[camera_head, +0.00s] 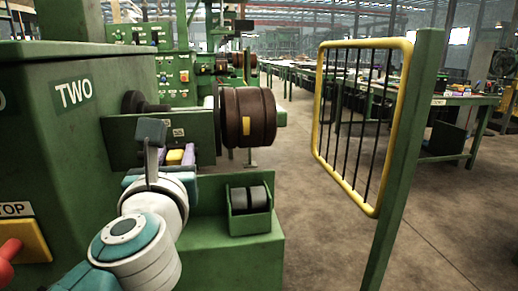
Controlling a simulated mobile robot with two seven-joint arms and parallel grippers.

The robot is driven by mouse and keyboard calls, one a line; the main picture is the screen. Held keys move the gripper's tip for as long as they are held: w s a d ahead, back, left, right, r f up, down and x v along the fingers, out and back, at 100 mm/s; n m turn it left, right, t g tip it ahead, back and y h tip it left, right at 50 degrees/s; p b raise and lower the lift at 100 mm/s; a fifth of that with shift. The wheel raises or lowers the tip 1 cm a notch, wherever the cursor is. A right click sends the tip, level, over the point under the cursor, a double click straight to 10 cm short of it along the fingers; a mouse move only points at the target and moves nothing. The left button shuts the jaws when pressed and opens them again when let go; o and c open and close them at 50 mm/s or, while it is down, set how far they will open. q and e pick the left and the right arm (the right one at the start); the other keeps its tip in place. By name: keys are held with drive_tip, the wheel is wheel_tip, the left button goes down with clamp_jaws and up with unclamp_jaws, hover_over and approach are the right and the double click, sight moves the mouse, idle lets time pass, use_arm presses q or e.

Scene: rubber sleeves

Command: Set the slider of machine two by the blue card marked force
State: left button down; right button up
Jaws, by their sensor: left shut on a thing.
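Machine two (60,150) is the large green cabinet at the left, with a white-on-green TWO label. A green beam with a small label juts right from it, beside a brown roller (249,117). My left gripper (175,156) is at the front of this beam, below the label. Its lavender fingers are shut around a small yellow block, which looks like the slider (174,157). My arm and wrist hide part of the slider and any scale around it. No blue card marked force is visible. My right gripper is not in view.
A yellow-framed barred guard (362,120) on a green post stands at the right. A small green box with grey rollers (249,200) sits below the brown roller. A red STOP control on a yellow plate (22,242) is at lower left. The floor between is clear.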

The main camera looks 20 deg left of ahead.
use_arm(q)
drive_tip(key=s+a, duration=0.2)
drive_tip(key=a, duration=0.1)
drive_tip(key=shift+a+p, duration=0.25)
drive_tip(key=shift+p, duration=0.1)
drive_tip(key=c, duration=0.9)
unclamp_jaws()
drive_tip(key=o, duration=0.3)
drive_tip(key=shift+s+a, duration=0.1)
drive_tip(key=b+v, duration=0.1)
drive_tip(key=v, duration=0.9)
